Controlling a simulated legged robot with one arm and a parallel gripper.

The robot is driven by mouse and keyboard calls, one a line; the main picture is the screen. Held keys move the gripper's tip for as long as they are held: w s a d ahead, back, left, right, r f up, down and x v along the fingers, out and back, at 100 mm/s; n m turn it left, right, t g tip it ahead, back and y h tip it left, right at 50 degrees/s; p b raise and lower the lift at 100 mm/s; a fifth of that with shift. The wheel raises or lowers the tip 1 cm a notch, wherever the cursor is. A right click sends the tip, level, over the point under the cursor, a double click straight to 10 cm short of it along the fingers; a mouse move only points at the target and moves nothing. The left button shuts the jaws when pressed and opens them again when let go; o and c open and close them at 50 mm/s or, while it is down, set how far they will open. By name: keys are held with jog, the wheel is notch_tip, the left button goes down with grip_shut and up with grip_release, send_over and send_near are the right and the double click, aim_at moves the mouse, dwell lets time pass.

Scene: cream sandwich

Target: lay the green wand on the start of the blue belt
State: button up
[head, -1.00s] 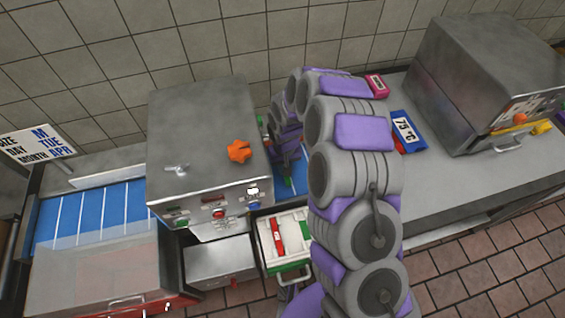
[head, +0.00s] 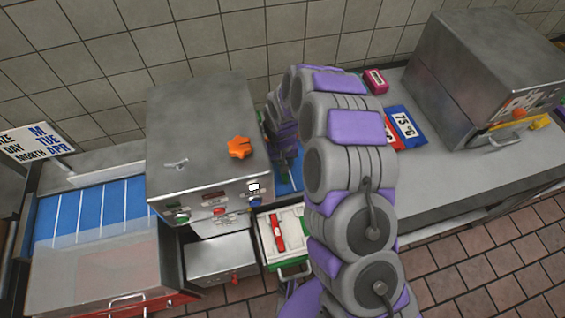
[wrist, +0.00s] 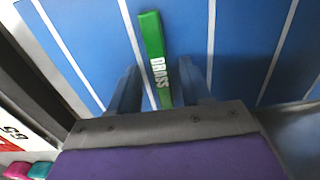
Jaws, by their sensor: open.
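The green wand (wrist: 151,50), with white lettering, shows in the wrist view. It appears to lie on the blue belt (wrist: 240,45), nearly along the belt's white stripes. My gripper (wrist: 159,68) is open, with one finger on each side of the wand and visible gaps between. The wand's near end reaches down toward the gripper's palm. In the head view my arm covers most of this spot. Only a strip of blue belt (head: 284,187) shows beside the metal machine.
A metal machine (head: 200,130) with an orange knob (head: 240,147) stands left of my arm. More blue belt (head: 95,212) runs out of its left side. A blue temperature sign (head: 405,126) and a large metal box (head: 480,85) are on the right counter.

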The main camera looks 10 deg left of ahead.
jog(key=shift+a, duration=0.3)
jog(key=shift+r, duration=0.15)
notch_tip(320, 180, up, 17)
jog(key=p, duration=0.1)
jog(key=shift+p, duration=0.4)
jog(key=shift+w, duration=0.1)
